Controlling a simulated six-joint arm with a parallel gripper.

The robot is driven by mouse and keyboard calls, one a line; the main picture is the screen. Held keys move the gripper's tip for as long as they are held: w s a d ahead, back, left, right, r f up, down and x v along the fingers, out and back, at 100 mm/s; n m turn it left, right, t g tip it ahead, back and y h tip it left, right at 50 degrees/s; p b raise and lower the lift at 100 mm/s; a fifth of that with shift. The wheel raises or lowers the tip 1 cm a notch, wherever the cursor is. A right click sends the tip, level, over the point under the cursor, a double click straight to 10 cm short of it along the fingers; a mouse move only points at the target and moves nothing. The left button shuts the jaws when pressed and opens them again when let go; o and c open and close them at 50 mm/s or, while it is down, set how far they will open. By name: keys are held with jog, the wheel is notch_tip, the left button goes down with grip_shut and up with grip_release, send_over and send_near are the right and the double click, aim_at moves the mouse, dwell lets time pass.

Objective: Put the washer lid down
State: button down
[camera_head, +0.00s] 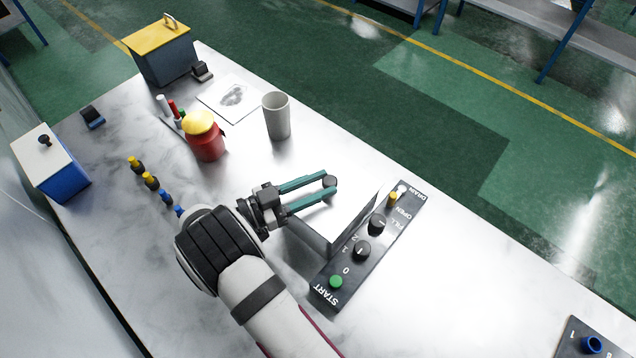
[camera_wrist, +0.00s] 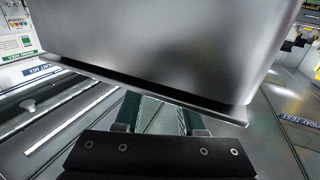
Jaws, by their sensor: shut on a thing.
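The washer (camera_head: 318,242) is a grey metal box beside a dark control panel, near the middle of the table. My gripper (camera_head: 326,186) reaches over it from the left, with its two teal fingers shut on the dark round knob of the washer lid. The bright lid (camera_head: 352,203) shows just beyond and below the fingers. I cannot tell whether it rests on the box or is held slightly above it. In the wrist view, a large grey metal surface (camera_wrist: 150,45) with a dark lower edge fills the top, and it hides the fingertips (camera_wrist: 160,108).
The control panel (camera_head: 348,272) has a green START button, black knobs and a yellow switch. A grey cup (camera_head: 277,116), a red jar with a yellow lid (camera_head: 205,138) and several small coloured spindles (camera_head: 151,181) stand left. A blue box (camera_head: 62,178) stands farther left. The table's right is mostly clear.

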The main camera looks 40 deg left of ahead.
jog(key=shift+f, duration=0.1)
jog(key=c, duration=0.5)
grip_release()
